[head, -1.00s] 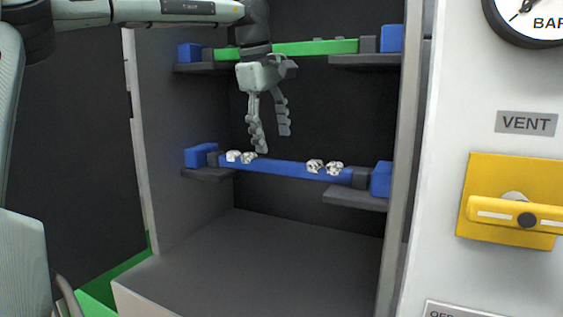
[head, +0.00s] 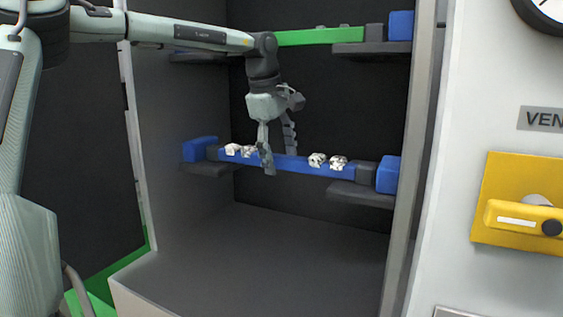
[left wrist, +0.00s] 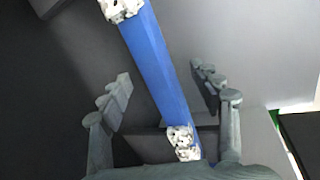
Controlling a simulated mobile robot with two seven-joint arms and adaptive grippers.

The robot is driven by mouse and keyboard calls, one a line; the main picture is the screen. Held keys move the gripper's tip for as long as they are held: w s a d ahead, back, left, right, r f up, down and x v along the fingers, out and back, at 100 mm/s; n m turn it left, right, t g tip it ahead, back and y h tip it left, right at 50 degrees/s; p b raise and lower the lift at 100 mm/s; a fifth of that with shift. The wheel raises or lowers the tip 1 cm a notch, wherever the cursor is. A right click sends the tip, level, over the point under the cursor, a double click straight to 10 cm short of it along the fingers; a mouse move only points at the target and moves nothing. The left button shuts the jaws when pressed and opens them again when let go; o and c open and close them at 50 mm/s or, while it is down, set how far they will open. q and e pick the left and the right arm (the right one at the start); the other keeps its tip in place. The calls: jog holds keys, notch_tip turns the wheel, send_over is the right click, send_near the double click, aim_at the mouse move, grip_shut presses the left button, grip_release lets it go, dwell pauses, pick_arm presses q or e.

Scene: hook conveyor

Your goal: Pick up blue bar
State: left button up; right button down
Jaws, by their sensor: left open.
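The blue bar (head: 292,164) lies across the lower pair of dark brackets inside the grey cabinet, with white lumpy pieces on it near both ends. My left gripper (head: 280,164) points down over the bar, left of its middle. One finger shows in front of the bar and the other behind it. In the left wrist view the bar (left wrist: 157,62) runs between the two spread fingers of the open left gripper (left wrist: 168,95), apart from both. White pieces (left wrist: 184,142) sit on the bar close to the palm. My right gripper is not in view.
A green bar (head: 320,36) rests on the upper brackets, with my left arm in front of its left part. Blue end blocks (head: 389,174) flank the bars. A wall with a yellow valve handle (head: 525,217) stands at the right. The cabinet floor (head: 250,270) is clear.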

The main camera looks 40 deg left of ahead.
pick_arm(q)
grip_shut()
dwell(0.4)
